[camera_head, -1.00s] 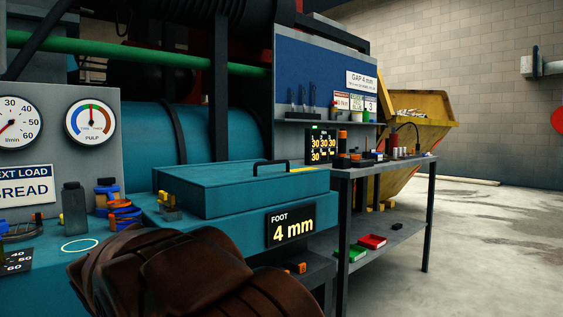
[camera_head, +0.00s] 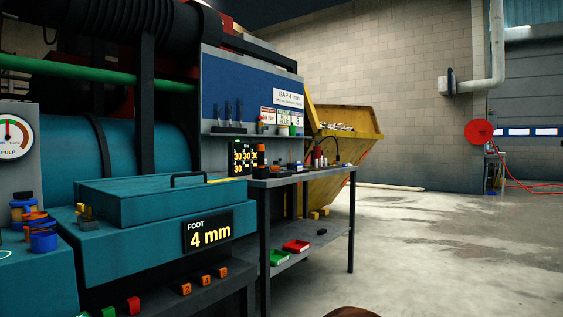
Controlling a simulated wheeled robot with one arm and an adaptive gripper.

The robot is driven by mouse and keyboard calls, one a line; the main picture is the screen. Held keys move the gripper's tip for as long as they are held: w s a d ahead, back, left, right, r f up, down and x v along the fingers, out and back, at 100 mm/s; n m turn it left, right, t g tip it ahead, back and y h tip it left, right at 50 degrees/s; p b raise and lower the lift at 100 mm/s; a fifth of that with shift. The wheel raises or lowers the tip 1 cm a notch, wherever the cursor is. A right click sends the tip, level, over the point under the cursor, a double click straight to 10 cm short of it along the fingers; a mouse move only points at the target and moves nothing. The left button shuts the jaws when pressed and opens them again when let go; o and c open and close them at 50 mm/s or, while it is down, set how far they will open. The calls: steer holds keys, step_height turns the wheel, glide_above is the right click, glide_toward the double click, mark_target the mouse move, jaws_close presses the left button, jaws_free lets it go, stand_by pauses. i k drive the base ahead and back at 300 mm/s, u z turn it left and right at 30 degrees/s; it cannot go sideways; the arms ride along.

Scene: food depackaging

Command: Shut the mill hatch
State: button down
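A teal box-shaped lid with a black bar handle (camera_head: 187,179), which looks like the mill hatch (camera_head: 150,205), lies flat on the teal housing (camera_head: 135,252) at left centre. I see no clear gap under its near edge, but I cannot tell whether it is fully shut or latched. A small yellow fitting sits at its left front corner. The display (camera_head: 209,231) below it reads "FOOT 4 mm". My gripper is not in view. Only a brown rounded shape (camera_head: 350,313), cut off by the bottom edge, shows there; I cannot tell what it is.
A grey workbench (camera_head: 305,178) with small tools stands right of the housing; red (camera_head: 296,246) and green bins sit on its lower shelf. A yellow skip (camera_head: 330,170) stands behind. Orange-topped blue containers (camera_head: 40,232) stand at far left.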

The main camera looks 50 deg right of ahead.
mark_target(123, 203)
steer(key=u, duration=0.1)
steer(key=k, duration=0.35)
steer(key=z, duration=1.3)
steer(key=i, duration=1.65)
steer(key=u, duration=0.65)
